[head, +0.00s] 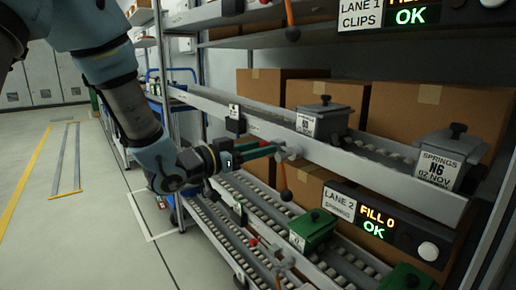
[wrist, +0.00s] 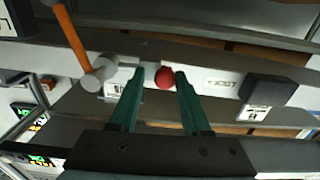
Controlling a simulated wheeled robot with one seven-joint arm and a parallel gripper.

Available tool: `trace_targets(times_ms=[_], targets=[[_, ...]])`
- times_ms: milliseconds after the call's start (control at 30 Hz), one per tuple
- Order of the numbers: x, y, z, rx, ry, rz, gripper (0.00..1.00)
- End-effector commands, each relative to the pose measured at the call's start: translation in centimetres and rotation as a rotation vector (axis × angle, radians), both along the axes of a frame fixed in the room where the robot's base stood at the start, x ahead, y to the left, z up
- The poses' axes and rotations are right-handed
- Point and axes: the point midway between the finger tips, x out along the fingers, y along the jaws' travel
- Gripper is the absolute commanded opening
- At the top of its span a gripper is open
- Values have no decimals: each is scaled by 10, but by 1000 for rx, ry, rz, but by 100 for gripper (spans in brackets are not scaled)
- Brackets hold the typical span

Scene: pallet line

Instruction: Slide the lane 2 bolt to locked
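The lane 2 bolt shows as a round red knob (wrist: 165,77) on the pale middle rail in the wrist view. My gripper (wrist: 160,73) has its two green fingers apart, one on each side of the knob. The knob sits closer to the right finger, and I cannot tell whether it touches. In the head view my gripper (head: 277,149) reaches to the middle rail (head: 345,157), and its fingers largely hide the knob. A "LOCK" label (wrist: 225,83) is upside down on the rail, right of the knob in the wrist view, with a dark block (wrist: 268,90) beyond it.
An orange lever (head: 284,180) hangs from a silver pivot (wrist: 100,70) close beside my fingers. The lane 2 display (head: 375,220) reads FILL 0, OK. Grey bins (head: 323,119) stand on the middle shelf, a green bin (head: 313,231) below. Floor at left is clear.

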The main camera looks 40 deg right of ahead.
Motion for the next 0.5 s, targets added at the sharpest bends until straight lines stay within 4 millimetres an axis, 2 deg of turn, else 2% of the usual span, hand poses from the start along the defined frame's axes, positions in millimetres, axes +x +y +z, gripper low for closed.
trace_targets(times_ms=[33, 133, 367, 500], targets=[[0, 0, 0, 0, 0, -1, 52], [0, 0, 0, 0, 0, 1, 61], [1, 0, 0, 0, 0, 3, 61], [3, 10, 0, 0, -1, 4, 61]])
